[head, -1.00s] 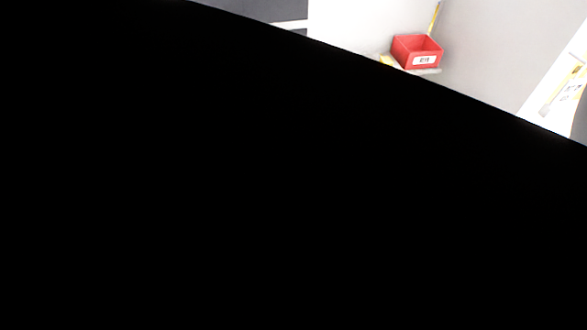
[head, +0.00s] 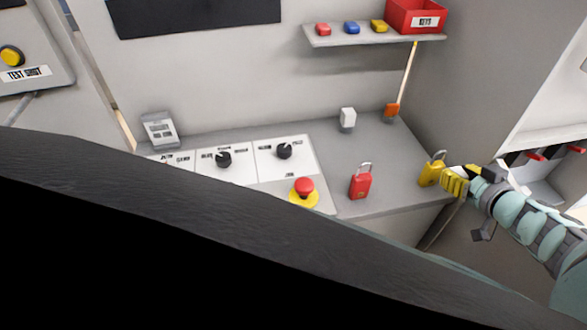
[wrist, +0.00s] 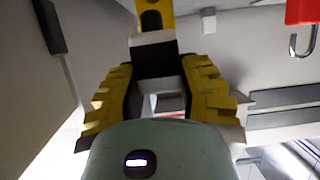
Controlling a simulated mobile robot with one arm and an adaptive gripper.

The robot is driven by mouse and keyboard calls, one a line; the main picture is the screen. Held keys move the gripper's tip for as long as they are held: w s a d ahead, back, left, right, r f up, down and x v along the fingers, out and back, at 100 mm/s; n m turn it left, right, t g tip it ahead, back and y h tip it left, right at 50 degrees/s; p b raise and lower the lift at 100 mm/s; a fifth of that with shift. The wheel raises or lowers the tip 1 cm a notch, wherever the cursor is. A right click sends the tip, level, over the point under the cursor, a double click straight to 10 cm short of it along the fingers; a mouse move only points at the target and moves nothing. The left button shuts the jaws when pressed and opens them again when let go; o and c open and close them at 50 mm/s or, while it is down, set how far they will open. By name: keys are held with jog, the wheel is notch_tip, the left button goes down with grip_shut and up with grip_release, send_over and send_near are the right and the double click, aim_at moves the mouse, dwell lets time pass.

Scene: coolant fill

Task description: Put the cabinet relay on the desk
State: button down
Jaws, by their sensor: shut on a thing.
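My gripper (head: 455,182) is at the right end of the desk (head: 385,160) in the head view, beside a yellow padlock (head: 431,172); whether they touch is unclear. In the wrist view its yellow fingers (wrist: 155,85) close on a small block with a pale face and a dark part, which looks like the cabinet relay (wrist: 153,42). The head view does not show this block clearly. A small white block with a dark base (head: 347,118) stands toward the back of the desk.
A red padlock (head: 360,182) stands near the desk's front edge, beside the panel with knobs and a red emergency button (head: 303,188). A shelf (head: 345,38) holds a red bin (head: 416,16). An open white cabinet (head: 560,140) is at right. A dark shape blocks the lower left.

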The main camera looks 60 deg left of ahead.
jog(key=s+a, duration=0.2)
jog(key=a, duration=0.2)
jog(key=s+a+f, duration=0.1)
jog(key=s+a, duration=0.2)
jog(key=a, duration=0.1)
jog(key=s+a+b, duration=0.1)
jog(key=s+a, duration=0.2)
jog(key=shift+s+a+f, duration=0.15)
jog(key=shift+a, duration=0.25)
jog(key=shift+f, duration=1.8)
jog(key=shift+f, duration=0.15)
jog(key=c, duration=1)
grip_release()
jog(key=shift+o, duration=0.2)
jog(key=shift+d+r, duration=0.1)
jog(key=shift+r, duration=0.15)
